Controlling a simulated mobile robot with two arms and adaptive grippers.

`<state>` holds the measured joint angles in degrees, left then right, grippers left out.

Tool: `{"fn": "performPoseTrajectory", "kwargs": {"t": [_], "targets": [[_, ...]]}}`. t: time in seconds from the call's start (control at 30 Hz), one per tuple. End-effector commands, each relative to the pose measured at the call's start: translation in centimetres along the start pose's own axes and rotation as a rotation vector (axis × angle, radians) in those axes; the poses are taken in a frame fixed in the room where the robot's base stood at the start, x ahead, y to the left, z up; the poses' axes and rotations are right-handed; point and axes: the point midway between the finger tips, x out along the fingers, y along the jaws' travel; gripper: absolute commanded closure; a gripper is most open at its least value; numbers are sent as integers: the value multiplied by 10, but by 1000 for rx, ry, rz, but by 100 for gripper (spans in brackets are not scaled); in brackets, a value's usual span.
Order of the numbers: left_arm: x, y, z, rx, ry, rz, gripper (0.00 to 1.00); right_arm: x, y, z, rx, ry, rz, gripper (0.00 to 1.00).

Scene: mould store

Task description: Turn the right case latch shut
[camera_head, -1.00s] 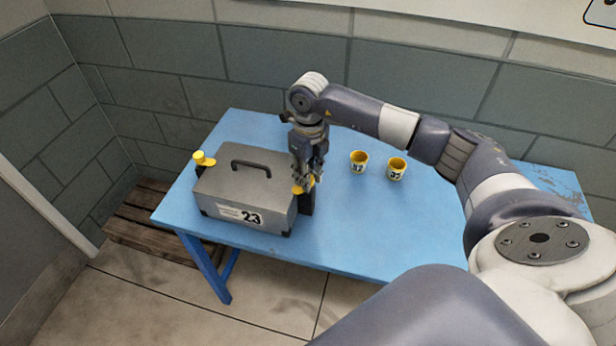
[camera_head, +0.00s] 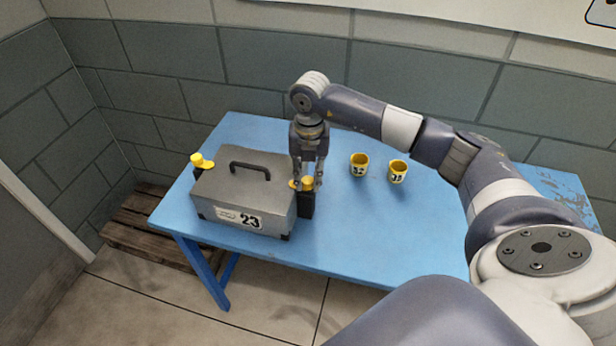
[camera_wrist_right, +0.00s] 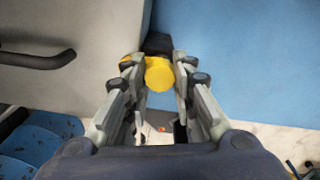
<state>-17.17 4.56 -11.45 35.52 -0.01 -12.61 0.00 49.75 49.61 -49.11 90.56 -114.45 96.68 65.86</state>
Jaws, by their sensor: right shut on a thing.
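A grey case (camera_head: 236,185) marked 23, with a dark handle on its lid, stands on the blue table. The right case latch (camera_head: 307,184) is yellow, on a dark block at the case's right side. My right gripper (camera_head: 307,183) points down there and is shut on the latch, which also shows between the fingertips in the right wrist view (camera_wrist_right: 158,74). The fingers hide part of the latch. The left case latch (camera_head: 201,161) is yellow and sits at the case's left side. My left gripper is not in view.
Two yellow cups with dark markings, one (camera_head: 359,164) nearer the gripper and another (camera_head: 398,171) further right, stand on the blue table (camera_head: 375,225). A wooden pallet (camera_head: 140,235) lies on the floor at left. The table's front right is clear.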

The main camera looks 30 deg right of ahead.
Motion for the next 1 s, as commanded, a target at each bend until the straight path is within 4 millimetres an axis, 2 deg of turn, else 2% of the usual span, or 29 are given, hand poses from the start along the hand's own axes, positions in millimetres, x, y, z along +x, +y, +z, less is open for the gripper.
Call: {"fn": "performPoseTrajectory", "kwargs": {"t": [0.3,0.77,0.8,0.87,1.0], "targets": [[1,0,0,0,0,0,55,-1,0,1,91,-5,2,100],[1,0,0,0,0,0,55,-2,0,2,102,-6,2,100],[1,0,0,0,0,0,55,-2,0,2,102,-6,2,69],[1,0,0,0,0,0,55,-2,0,2,102,-6,2,56],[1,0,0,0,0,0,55,-1,0,1,101,-5,1,55]]}}
